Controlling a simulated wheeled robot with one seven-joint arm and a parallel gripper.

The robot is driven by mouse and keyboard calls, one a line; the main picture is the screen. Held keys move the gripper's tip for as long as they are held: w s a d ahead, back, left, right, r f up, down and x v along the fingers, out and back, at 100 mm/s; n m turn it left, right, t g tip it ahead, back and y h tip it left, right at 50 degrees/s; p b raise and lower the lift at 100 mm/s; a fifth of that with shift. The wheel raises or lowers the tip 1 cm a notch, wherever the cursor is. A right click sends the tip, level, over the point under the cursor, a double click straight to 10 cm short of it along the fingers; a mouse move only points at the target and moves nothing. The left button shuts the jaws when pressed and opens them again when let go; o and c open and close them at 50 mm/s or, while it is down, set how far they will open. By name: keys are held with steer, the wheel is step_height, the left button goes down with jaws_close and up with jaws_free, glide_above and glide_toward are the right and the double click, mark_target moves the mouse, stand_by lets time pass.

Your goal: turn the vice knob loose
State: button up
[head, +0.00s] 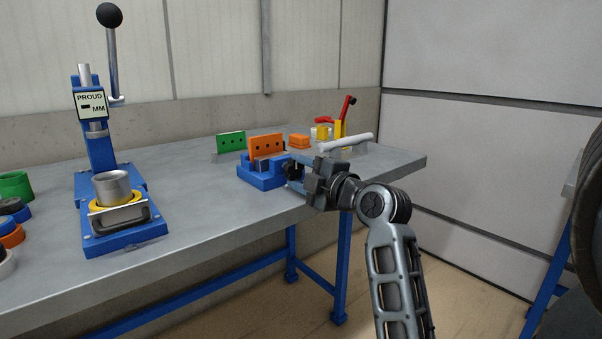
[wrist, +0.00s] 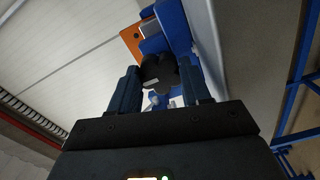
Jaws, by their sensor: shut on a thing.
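The blue vice (head: 262,180) stands near the table's front edge, with an orange plate (head: 267,146) with holes upright in its jaws. Its dark lobed knob (wrist: 160,72) shows between my fingers in the wrist view. My gripper (head: 296,179) reaches the vice from the right and is shut on the knob, a finger on either side. In the head view the fingers and gripper body mostly hide the knob. In the wrist view the blue vice body (wrist: 173,22) and the orange plate (wrist: 131,40) lie just beyond the knob.
A green plate (head: 231,142) stands behind the vice. Orange blocks (head: 299,141), a red-handled yellow clamp (head: 340,128) and a pale bar (head: 345,143) are behind my gripper. A blue press (head: 104,155) holding a metal ring is at the left. Bare table lies between press and vice.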

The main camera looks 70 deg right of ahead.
steer(key=shift+f, duration=0.1)
steer(key=o, duration=1.1)
steer(key=shift+c, duration=0.2)
